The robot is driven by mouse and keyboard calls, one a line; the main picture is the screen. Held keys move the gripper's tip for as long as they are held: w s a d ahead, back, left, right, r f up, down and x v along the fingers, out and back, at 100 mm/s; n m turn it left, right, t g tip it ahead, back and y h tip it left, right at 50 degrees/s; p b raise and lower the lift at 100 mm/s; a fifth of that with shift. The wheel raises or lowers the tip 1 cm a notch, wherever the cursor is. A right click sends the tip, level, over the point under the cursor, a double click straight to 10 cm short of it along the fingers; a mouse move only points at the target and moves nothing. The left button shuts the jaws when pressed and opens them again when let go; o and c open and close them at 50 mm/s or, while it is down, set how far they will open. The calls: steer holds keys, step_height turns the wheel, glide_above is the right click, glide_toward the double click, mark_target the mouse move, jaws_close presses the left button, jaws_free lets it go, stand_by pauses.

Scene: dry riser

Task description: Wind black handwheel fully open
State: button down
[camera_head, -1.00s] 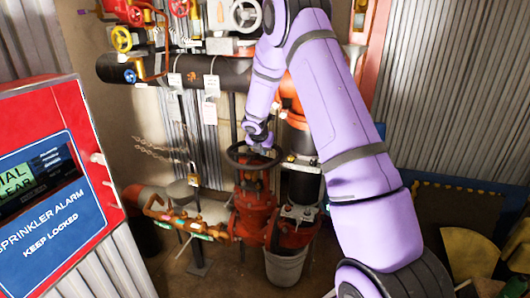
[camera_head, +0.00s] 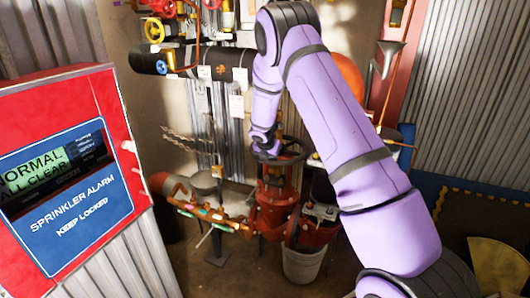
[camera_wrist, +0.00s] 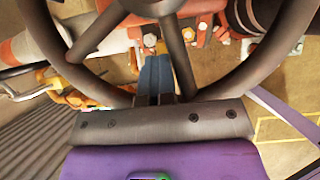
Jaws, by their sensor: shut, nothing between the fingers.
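The black handwheel (camera_head: 303,152) sits flat on top of a red valve body (camera_head: 272,207) in the head view. In the wrist view the handwheel (camera_wrist: 72,72) fills the upper picture, with its rim, spokes and hub close to the camera. My gripper (camera_head: 266,152) is at the left part of the wheel's rim. In the wrist view its blue-grey fingers (camera_wrist: 155,72) are together, with nothing between them, and reach past the rim into a gap between spokes. Whether they touch the rim or a spoke is hidden.
A red sprinkler alarm panel (camera_head: 65,180) stands at the left. A dark horizontal pipe (camera_head: 185,65) with tags runs behind my arm. A low pipe with orange fittings (camera_head: 205,212) lies left of the valve. A grey bucket (camera_head: 303,264) stands below it.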

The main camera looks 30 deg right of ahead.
steer(key=shift+s+d+f, duration=0.15)
steer(key=shift+s, duration=0.2)
steer(key=shift+s+d+f, duration=0.15)
steer(key=shift+s, duration=0.2)
step_height(320, 180, up, 6)
steer(key=shift+w+a, duration=0.2)
steer(key=shift+w, duration=0.05)
